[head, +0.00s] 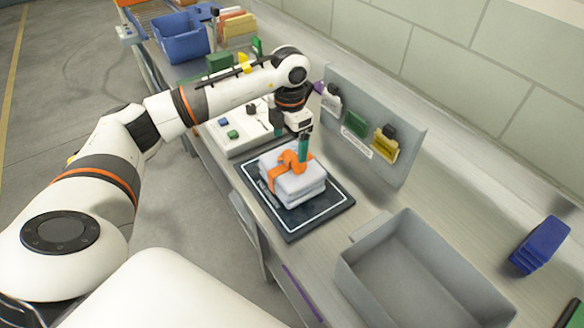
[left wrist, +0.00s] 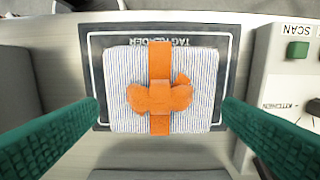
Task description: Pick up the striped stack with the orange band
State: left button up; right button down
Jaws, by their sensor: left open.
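The striped stack (head: 303,189) is a squarish pile of pale folded cloth. It lies on the dark tag reader mat (head: 290,225). An orange band (head: 279,178) with a knot on top runs across it. In the left wrist view the stack (left wrist: 120,75) shows thin blue-grey stripes, with the band (left wrist: 160,62) down its middle. My left gripper (head: 303,152) is above the stack, pointing down. Its teal fingers are open, one on each side of the stack in the wrist view (left wrist: 160,106). Whether they touch the stack cannot be told. My right gripper is out of view.
A grey bin (head: 372,298) stands on the counter at the lower right, with a blue item (head: 540,245) beyond it. A grey panel (head: 400,160) with tags stands behind the mat. A white control box (head: 226,146) is beside it. A blue bin (head: 183,46) is farther back.

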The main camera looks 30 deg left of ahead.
aim_at(292, 155)
pick_arm(q)
jog(key=shift+w+f, duration=0.15)
jog(key=shift+f, duration=0.25)
notch_tip(292, 155, down, 4)
jog(key=p, duration=0.2)
jog(key=shift+w+d+p, duration=0.1)
jog(key=shift+d+p, duration=0.05)
jog(key=shift+p, duration=0.15)
jog(key=shift+f, duration=0.6)
jog(key=shift+w, duration=0.1)
jog(key=shift+c, duration=1.2)
jog(key=c, duration=1.6)
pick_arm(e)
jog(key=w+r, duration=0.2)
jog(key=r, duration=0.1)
